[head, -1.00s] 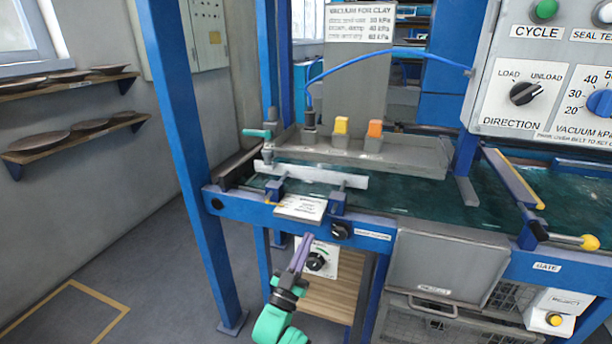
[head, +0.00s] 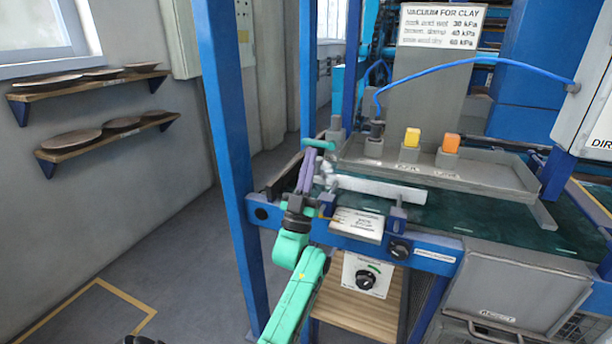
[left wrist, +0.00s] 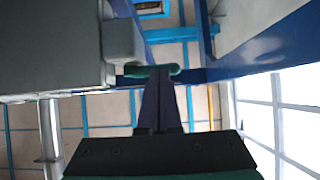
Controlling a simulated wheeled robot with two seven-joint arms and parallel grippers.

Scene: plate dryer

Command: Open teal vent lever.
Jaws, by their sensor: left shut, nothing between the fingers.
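The teal vent lever (head: 322,145) is a short bar lying about level at the left end of the grey tray. In the left wrist view the teal lever (left wrist: 140,71) crosses at the fingertips, beside a grey block. My left gripper (head: 307,153) has its purple fingers shut and empty, pointing up. Its tips are at or very close to the lever; I cannot tell whether they touch. The shut fingers also show in the left wrist view (left wrist: 159,76).
A blue post (head: 232,160) stands left of my arm. The floor at left is open.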

